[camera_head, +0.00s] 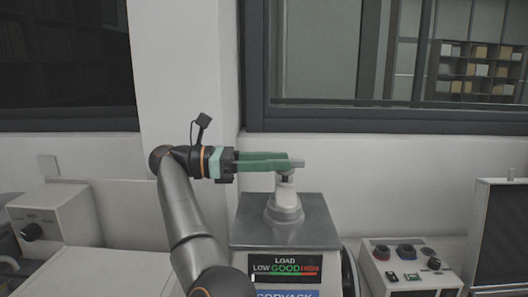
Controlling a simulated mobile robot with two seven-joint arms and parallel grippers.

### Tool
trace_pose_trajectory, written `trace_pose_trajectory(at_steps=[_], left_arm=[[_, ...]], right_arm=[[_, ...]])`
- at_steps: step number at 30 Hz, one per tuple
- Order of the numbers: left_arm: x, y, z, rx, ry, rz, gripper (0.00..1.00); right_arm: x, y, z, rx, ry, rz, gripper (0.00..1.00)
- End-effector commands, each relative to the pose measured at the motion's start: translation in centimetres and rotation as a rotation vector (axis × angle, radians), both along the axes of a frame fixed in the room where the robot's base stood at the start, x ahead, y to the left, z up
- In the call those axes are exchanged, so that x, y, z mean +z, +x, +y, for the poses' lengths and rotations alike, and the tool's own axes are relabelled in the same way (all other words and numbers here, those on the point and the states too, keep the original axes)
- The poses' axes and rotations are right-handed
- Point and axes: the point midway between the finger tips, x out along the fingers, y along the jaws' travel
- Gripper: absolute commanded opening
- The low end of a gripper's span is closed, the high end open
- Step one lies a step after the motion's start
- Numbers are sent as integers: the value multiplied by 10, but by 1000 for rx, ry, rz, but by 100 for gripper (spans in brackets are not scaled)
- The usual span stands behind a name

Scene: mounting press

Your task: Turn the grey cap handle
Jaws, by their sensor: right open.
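The mounting press (252,224) is a grey box with a light grey cone-shaped cap (284,207) on its top. A small grey handle (298,163) tops the cap's post, with its right end showing past my fingertips. My right gripper (284,162) lies level, its green fingers pointing right at handle height. It is open, with the fingers around or just beside the handle; I cannot tell if they touch it. The fingers hide the handle's left part. My left gripper is not in view.
The press front has a LOAD display (285,267) reading LOW, GOOD, HIGH. A white control box (410,264) with knobs stands at the right, beside a dark-panelled unit (503,235). A white box with a black knob (48,222) is at the left. The wall and windows are behind.

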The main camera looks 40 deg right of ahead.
Motion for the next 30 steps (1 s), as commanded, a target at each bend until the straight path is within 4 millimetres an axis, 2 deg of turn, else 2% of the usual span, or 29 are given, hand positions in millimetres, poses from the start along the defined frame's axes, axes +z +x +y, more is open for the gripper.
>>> trace_pose_trajectory(at_steps=[15,30], left_arm=[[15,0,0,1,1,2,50],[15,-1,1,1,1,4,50]], right_arm=[[0,12,17,13,-3,2,45],[0,13,19,16,-5,3,45]])
